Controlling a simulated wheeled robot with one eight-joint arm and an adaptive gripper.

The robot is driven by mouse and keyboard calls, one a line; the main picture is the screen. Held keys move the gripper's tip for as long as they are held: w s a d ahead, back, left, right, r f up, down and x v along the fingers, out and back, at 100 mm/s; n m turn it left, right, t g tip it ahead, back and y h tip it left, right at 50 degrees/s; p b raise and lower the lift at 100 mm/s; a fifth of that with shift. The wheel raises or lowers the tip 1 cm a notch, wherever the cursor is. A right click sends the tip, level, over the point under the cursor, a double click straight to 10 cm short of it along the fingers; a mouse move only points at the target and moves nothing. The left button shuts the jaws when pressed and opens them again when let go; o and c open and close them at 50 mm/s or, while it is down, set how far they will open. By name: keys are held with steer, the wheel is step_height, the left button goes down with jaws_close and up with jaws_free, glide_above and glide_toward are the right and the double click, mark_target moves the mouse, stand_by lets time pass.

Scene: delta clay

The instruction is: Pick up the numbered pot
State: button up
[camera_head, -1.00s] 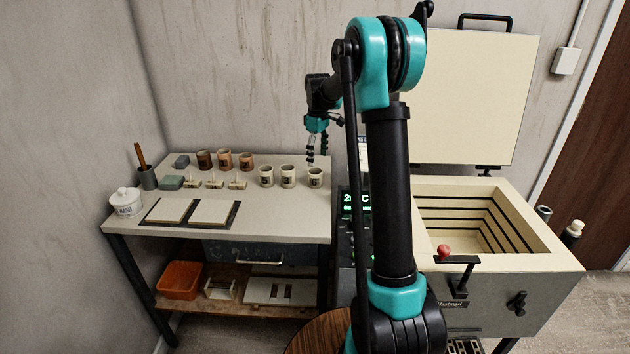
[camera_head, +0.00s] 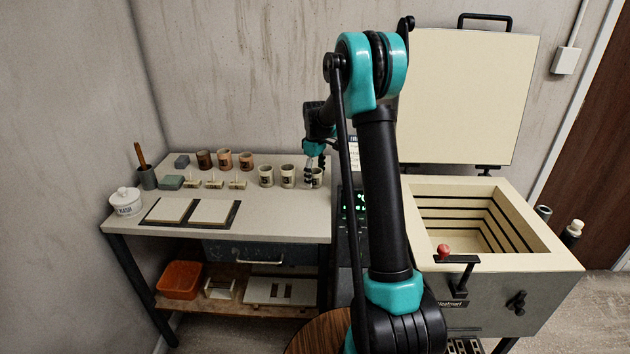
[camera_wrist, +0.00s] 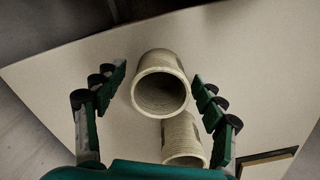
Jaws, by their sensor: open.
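Several cream pots stand in a row at the right of the table, with dark marks on their fronts. The rightmost pot (camera_head: 317,180) is partly hidden by my gripper (camera_head: 314,176) in the head view. In the wrist view that pot (camera_wrist: 160,85) lies between the open fingers of my gripper (camera_wrist: 160,92), with clear gaps on both sides. A second cream pot (camera_wrist: 183,140) shows just below it. The middle pot (camera_head: 288,176) and the left pot (camera_head: 266,176) also show in the head view. I cannot read any numbers.
Brown pots (camera_head: 225,160) stand behind small stands (camera_head: 214,184) on the table (camera_head: 285,225). Two tiles (camera_head: 212,211) lie in front. The open kiln (camera_head: 540,245) stands to the right, its lid (camera_head: 470,95) raised.

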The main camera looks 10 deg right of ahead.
steer(key=shift+c, duration=0.3)
steer(key=c, duration=1.2)
steer(key=shift+r, duration=0.2)
steer(key=shift+c, duration=0.2)
step_height(320, 180, up, 20)
steer(key=shift+f, duration=0.15)
